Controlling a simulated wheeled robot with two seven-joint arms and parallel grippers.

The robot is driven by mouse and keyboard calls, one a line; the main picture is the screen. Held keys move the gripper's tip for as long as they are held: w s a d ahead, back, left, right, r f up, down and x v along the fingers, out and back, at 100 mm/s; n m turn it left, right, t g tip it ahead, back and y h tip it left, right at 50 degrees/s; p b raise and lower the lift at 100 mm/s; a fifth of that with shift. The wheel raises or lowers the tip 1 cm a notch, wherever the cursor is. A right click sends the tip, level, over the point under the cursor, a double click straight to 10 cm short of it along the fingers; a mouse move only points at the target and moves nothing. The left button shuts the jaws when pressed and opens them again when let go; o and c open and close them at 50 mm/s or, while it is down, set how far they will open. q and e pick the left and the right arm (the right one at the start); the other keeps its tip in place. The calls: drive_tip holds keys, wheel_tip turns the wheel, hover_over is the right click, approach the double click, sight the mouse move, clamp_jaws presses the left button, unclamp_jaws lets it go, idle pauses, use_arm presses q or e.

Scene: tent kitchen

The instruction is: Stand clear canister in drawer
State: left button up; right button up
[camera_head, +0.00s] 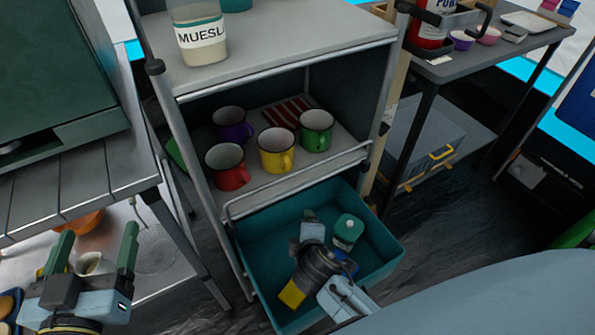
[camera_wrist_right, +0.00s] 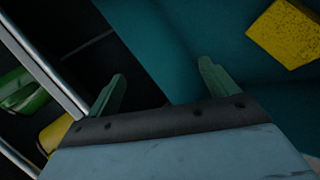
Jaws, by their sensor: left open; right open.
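A clear canister labelled MUESLI (camera_head: 201,38) stands upright on the trolley's top, its upper part cut off. The teal drawer (camera_head: 385,250) is pulled out below the mug shelf. A green-lidded container (camera_head: 347,230) is inside it; I cannot tell whether its body is clear. A yellow block (camera_head: 292,294) shows by the drawer's near side, and a yellow speckled block also shows in the right wrist view (camera_wrist_right: 288,33). My right gripper (camera_wrist_right: 160,85) is open and empty over the drawer area, its fingertips hard to see from the head. My left gripper (camera_head: 97,247) is open at lower left, away from both.
Red (camera_head: 228,168), yellow (camera_head: 277,150), green (camera_head: 316,131) and purple (camera_head: 232,125) mugs stand on the shelf behind a metal rail (camera_head: 295,180). A slatted counter (camera_head: 75,190) is at left.

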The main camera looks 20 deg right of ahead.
drive_tip(key=s+a+r+m+t+y, duration=0.1)
drive_tip(key=r+m+t+y, duration=0.3)
drive_tip(key=r, duration=1)
drive_tip(key=s+a+r+m+t+y, duration=0.2)
drive_tip(key=a+r+m+t+y, duration=0.1)
drive_tip(key=r, duration=1.1)
drive_tip(key=shift+m+t+y, duration=0.4)
drive_tip(key=shift+m+t, duration=0.1)
drive_tip(key=shift+m, duration=0.7)
drive_tip(key=shift+c, duration=0.4)
